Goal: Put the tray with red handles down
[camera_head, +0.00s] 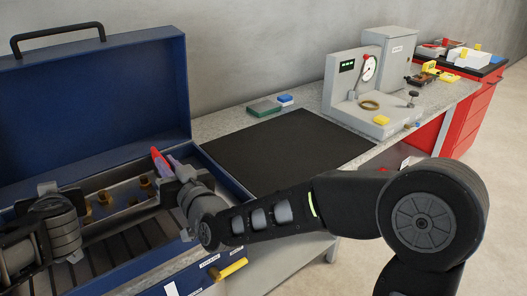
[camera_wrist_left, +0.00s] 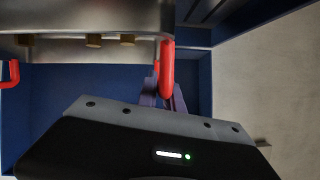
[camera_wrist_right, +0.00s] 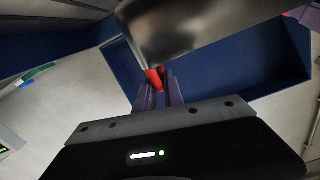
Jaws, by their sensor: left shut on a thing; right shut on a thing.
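The grey metal tray (camera_head: 120,182) with red handles is at the blue toolbox (camera_head: 150,95), inside or just above its open lower part; I cannot tell whether it rests on anything. Several brass-coloured knobs show in it. My right gripper (camera_head: 172,172) is shut on a red handle (camera_head: 159,162) at the tray's right end; the right wrist view shows this handle (camera_wrist_right: 154,80) between the fingers. My left gripper (camera_head: 48,196) is at the tray's left end, its fingers mostly hidden in the head view. In the left wrist view it is shut on a red handle (camera_wrist_left: 167,70).
The toolbox lid stands open behind the tray. A black mat (camera_head: 290,150) lies clear on the grey bench to the right. A test stand with a gauge (camera_head: 368,68), a brass ring (camera_head: 369,105) and a green box (camera_head: 264,108) stand farther back. A red cabinet (camera_head: 470,115) is beyond.

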